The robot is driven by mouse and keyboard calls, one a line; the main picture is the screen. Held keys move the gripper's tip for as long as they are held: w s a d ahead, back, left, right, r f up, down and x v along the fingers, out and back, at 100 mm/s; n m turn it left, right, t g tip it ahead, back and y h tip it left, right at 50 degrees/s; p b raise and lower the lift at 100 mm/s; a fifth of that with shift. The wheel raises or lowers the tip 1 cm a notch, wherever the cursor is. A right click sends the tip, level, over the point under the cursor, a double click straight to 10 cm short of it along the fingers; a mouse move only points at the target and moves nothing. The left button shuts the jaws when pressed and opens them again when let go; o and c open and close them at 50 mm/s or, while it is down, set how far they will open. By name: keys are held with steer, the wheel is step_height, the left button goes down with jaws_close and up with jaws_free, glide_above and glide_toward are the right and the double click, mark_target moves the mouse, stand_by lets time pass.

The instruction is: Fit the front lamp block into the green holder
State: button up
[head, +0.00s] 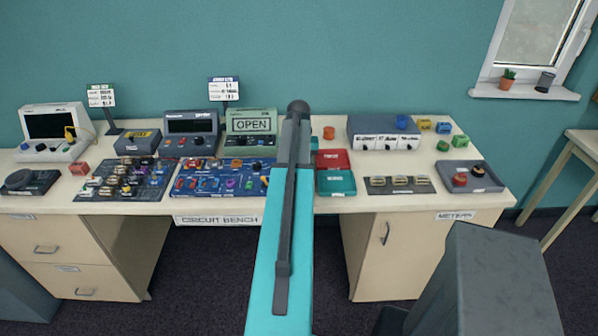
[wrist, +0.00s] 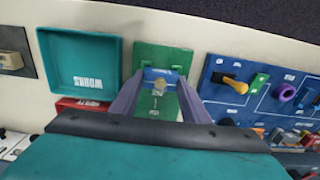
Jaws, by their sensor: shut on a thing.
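My gripper (wrist: 160,79) is shut on the lamp block (wrist: 152,74), a small blue block with a pale yellowish lamp on top. In the wrist view the block is between the two grey-purple fingers, over the green holder (wrist: 164,53). The holder is a flat green plate with small dark slots or marks. Whether the block touches the holder or hangs above it, I cannot tell. The fingers and block hide part of the plate. In the head view my own arm covers the gripper, the block and the holder.
A teal tray (head: 336,190) and a red tray (head: 332,153) lie right of my arm. A blue circuit board (head: 213,184) with knobs and parts lies left of it; it also shows in the wrist view (wrist: 234,104). A grey tray (head: 484,186) stands farther right.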

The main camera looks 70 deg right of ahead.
steer(key=shift+f, duration=0.15)
steer(key=o, duration=1.1)
steer(key=o, duration=0.5)
steer(key=shift+s, duration=0.1)
steer(key=shift+r+p, duration=2.35)
steer(key=shift+r, duration=1.7)
steer(key=shift+s, duration=0.1)
